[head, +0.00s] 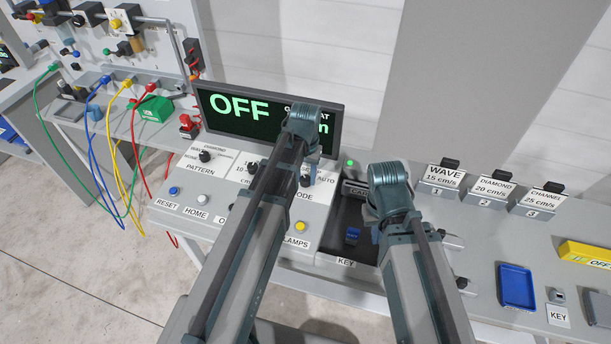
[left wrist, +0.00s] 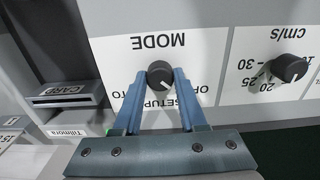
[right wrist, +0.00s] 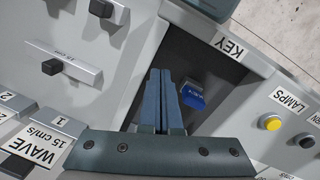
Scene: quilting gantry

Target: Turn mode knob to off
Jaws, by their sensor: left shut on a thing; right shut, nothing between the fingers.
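The mode knob (left wrist: 160,73) is a small dark round knob on the white control panel, and the MODE label reads upside down in the left wrist view. My left gripper (head: 310,166) is shut on it, with one blue finger on each side. The fingers partly cover the OFF, SETUP and AUTO labels, and I cannot tell surely which the knob points at. The display (head: 262,120) behind shows OFF in large green letters; my left arm covers part of it. My right gripper (right wrist: 167,100) is shut and empty above the dark key recess, beside a blue key (right wrist: 191,95).
A speed knob (left wrist: 289,68) sits beside the mode knob, and a card slot (left wrist: 66,95) is on the other side. The pattern knob (head: 205,156) and several push buttons are on the same panel. Pattern blocks (head: 492,187) and a blue tray (head: 516,287) lie right.

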